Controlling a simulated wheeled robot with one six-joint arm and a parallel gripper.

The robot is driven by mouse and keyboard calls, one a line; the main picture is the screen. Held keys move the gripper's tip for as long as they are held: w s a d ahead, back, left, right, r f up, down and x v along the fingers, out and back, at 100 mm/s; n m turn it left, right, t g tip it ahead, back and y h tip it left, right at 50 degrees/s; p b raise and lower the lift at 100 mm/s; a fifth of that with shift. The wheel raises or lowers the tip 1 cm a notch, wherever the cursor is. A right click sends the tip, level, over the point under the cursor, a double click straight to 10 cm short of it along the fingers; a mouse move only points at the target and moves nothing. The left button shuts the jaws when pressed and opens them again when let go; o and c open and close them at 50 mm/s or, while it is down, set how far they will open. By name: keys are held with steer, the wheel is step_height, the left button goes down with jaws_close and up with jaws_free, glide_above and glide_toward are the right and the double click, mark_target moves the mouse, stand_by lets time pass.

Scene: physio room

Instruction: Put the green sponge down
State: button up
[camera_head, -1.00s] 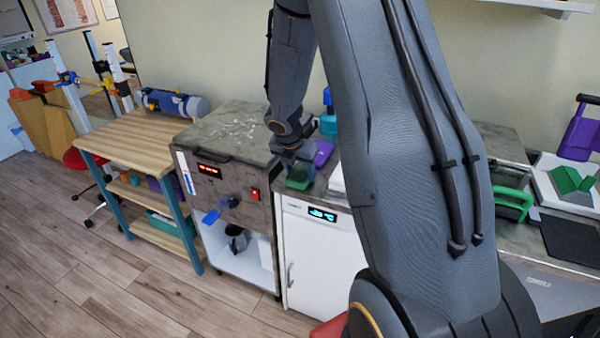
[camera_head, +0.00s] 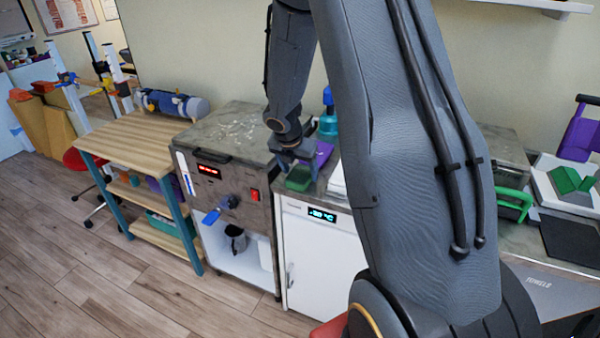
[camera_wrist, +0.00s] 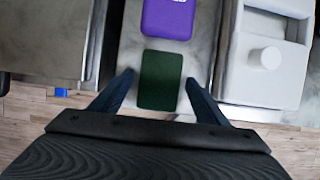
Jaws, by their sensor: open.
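The green sponge (camera_head: 299,178) lies on the grey counter top (camera_head: 322,187) above the white fridge, near its front edge. In the wrist view the sponge (camera_wrist: 160,80) lies flat between my two fingers, with a gap on each side. My gripper (camera_head: 293,160) is just above the sponge in the head view. In the wrist view my gripper (camera_wrist: 160,92) is open and its fingers do not touch the sponge.
A purple object (camera_wrist: 168,17) lies just behind the sponge. A white container (camera_wrist: 268,55) stands to the right. The grey-topped cabinet (camera_head: 235,130) is on the left, across a narrow gap. A blue bottle (camera_head: 328,122) stands at the back.

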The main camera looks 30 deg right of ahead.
steer(key=v, duration=1)
steer(key=s+a+m+y, duration=0.1)
steer(key=s+a+m, duration=0.5)
steer(key=s+m, duration=0.4)
steer(key=s+a+m+g+y, duration=0.1)
steer(key=s+a+m, duration=0.6)
steer(key=m, duration=0.8)
steer(key=s+y, duration=0.1)
steer(key=s, duration=0.2)
steer(key=shift+a+m+y, duration=0.25)
steer(key=shift+m+y, duration=0.05)
